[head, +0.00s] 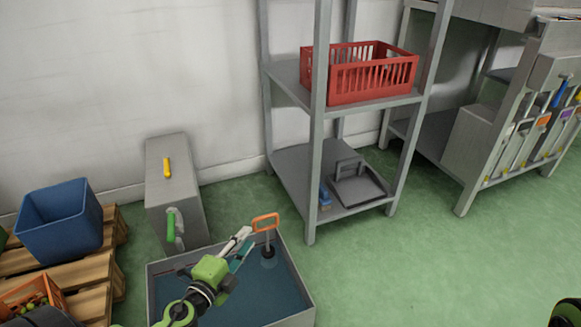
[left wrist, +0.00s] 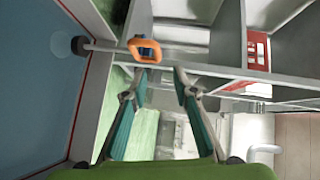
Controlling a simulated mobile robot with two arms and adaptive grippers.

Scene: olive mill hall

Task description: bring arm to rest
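My left gripper (head: 243,245) is lime green with teal-lined fingers. It is above a grey tub with a blue inside (head: 308,313). In the left wrist view the two fingertips (left wrist: 160,78) are apart with nothing between them. A tool with an orange loop handle (head: 265,218) rises from the tub just right of the fingertips; its dark foot is inside. The handle (left wrist: 146,42) shows beyond the fingertips in the left wrist view, apart from them. My right gripper is not in view; only a dark and green bit of my body shows at the lower right corner.
A grey cabinet (head: 182,205) with a green handle stands behind the tub. A blue bin (head: 62,225) sits on a wooden pallet at left. A metal shelf (head: 283,165) holds a red crate (head: 372,80) and a grey dustpan-like thing. Green floor at right is clear.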

